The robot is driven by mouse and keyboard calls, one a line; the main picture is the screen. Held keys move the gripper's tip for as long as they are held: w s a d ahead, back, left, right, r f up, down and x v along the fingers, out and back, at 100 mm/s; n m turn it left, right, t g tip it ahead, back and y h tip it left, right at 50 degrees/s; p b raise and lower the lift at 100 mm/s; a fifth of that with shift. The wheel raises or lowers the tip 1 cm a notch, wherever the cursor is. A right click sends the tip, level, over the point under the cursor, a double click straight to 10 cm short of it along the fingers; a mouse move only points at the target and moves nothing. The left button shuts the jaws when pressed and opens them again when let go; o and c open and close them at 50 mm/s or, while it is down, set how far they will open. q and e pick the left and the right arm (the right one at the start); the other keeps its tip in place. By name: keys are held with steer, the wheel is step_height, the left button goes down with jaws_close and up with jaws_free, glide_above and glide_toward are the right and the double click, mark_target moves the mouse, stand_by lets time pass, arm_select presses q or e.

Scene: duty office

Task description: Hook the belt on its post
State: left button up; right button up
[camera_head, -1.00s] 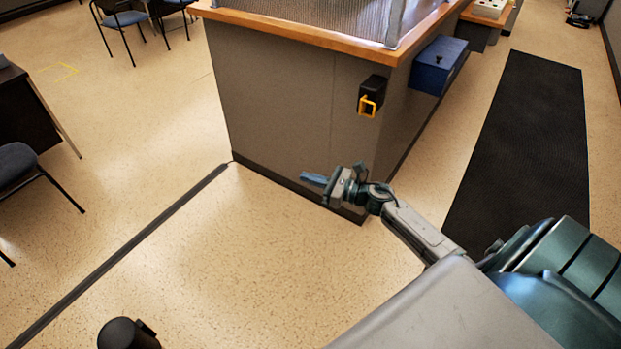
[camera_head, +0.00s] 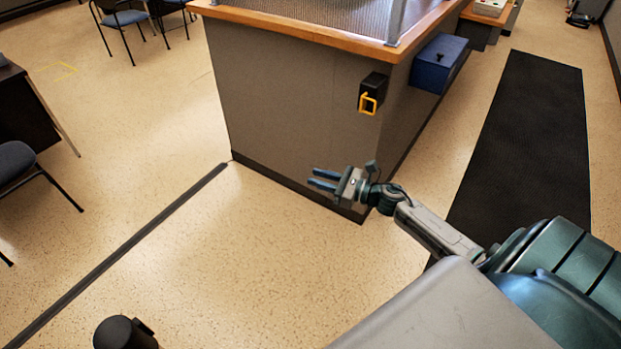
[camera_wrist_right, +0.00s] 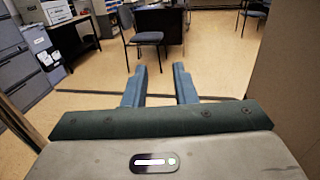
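A black belt housing (camera_head: 373,92) is fixed to the end wall of the grey counter, just under its wooden top. A yellow loop-shaped belt end (camera_head: 367,104) hangs at its front. A black post head (camera_head: 122,333) with a small side piece shows at the bottom left; the rest of the post is cut off. My right gripper (camera_head: 318,180) is in front of the counter's lower wall, below the yellow end and apart from it. It is open and empty; its two blue fingers also show apart in the right wrist view (camera_wrist_right: 160,86). My left gripper is not in view.
The counter (camera_head: 280,110) stands ahead, with a blue box (camera_head: 438,64) on its right side. A dark strip (camera_head: 130,250) runs along the floor towards the bottom left. A black mat (camera_head: 530,140) lies at right. Chairs stand at left. The floor between counter and post is clear.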

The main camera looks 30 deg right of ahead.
steer(key=b+v, duration=0.1)
steer(key=v, duration=0.7)
steer(key=shift+w+b, duration=0.1)
steer(key=shift+b, duration=0.2)
